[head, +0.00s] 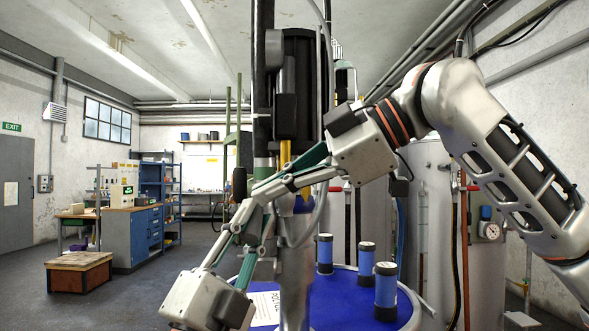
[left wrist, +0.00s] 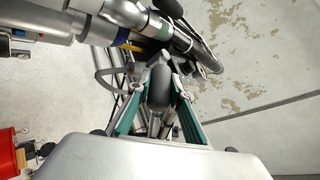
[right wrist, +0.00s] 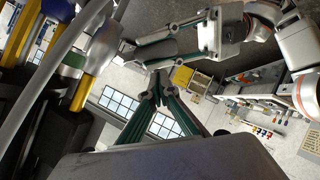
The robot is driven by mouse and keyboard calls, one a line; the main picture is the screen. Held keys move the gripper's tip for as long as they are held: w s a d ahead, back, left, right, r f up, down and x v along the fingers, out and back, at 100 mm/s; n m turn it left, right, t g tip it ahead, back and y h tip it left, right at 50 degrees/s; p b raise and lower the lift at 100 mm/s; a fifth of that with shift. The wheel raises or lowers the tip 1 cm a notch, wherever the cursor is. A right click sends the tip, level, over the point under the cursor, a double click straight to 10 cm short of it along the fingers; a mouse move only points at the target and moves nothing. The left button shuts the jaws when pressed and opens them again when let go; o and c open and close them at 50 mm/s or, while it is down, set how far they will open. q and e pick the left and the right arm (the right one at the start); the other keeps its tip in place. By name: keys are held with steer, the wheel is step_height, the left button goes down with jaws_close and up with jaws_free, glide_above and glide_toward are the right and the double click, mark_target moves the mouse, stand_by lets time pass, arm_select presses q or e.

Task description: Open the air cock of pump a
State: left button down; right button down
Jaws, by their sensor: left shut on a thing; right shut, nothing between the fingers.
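The pump stands upright on the blue-topped drum (head: 345,300), with a black motor housing (head: 298,85) on top and a yellow part (head: 285,152) below it. My left gripper (head: 255,212) is beside the pump. In the left wrist view its fingers close on a dark grey rounded part (left wrist: 158,86), which also shows in the right wrist view (right wrist: 150,50). My right gripper (head: 256,192) reaches across the pump from the right; in the right wrist view its fingertips (right wrist: 157,80) meet, empty, just below that part. I cannot clearly make out the air cock; crossing fingers hide much of the pump.
Several blue cylinders with black caps, one of them at front right (head: 386,290), stand on the drum top. Pipes and a gauge (head: 490,231) are at the right. A blue workbench (head: 132,237) and a wooden crate (head: 79,271) stand at the left. The floor between is clear.

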mark_target(256, 216)
steer(key=shift+w+a+f, duration=0.2)
steer(key=shift+w+f, duration=0.6)
steer(key=shift+f, duration=0.2)
arm_select(q)
steer(key=shift+s+d, duration=0.1)
arm_select(e)
steer(key=shift+w+f, duration=0.2)
steer(key=shift+f, duration=0.4)
